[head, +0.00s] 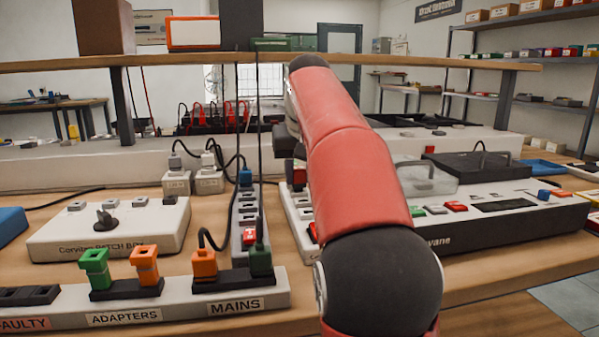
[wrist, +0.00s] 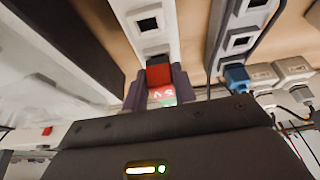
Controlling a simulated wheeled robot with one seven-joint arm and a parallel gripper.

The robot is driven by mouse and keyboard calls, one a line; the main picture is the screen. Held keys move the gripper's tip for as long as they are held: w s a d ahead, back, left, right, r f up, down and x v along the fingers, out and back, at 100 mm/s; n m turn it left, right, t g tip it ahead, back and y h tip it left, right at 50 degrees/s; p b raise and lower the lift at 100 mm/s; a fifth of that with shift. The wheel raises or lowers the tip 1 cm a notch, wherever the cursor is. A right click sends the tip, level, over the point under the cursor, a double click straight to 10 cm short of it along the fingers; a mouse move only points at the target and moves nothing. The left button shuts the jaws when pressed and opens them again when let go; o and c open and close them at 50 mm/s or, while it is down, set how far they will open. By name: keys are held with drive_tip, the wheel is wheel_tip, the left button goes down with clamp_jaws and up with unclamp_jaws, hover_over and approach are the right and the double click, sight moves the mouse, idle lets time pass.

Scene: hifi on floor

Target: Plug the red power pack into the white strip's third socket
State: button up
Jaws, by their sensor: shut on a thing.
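The red power pack (wrist: 159,76), with a pale label on its near end, sits between the fingers of my gripper (wrist: 158,88) in the wrist view. In the head view a bit of its red (head: 299,176) shows left of my arm. My gripper is shut on it. A white strip (wrist: 170,15) with dark square sockets lies just beyond the pack in the wrist view; a dark part lies between them, and I cannot tell whether they touch. In the head view this strip (head: 302,236) is partly hidden by my arm.
The MAINS strip (head: 275,290) lies in front, with orange and green plugs. A grey instrument (head: 500,225) stands right of my arm. A dark cable hangs between.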

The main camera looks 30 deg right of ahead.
drive_tip(key=shift+f, duration=0.3)
drive_tip(key=shift+f, duration=0.2)
idle(2.8)
drive_tip(key=o, duration=1)
drive_tip(key=shift+w+d+r+p+v, duration=0.25)
drive_tip(key=shift+p+v, duration=0.5)
drive_tip(key=shift+v, duration=1.45)
drive_tip(key=shift+w+a+p+v, duration=0.1)
drive_tip(key=shift+w+p+v, duration=0.45)
drive_tip(key=shift+v, duration=1.7)
drive_tip(key=shift+w+d+r+p+v, duration=0.15)
drive_tip(key=shift+p+v, duration=0.8)
drive_tip(key=shift+v, duration=1.25)
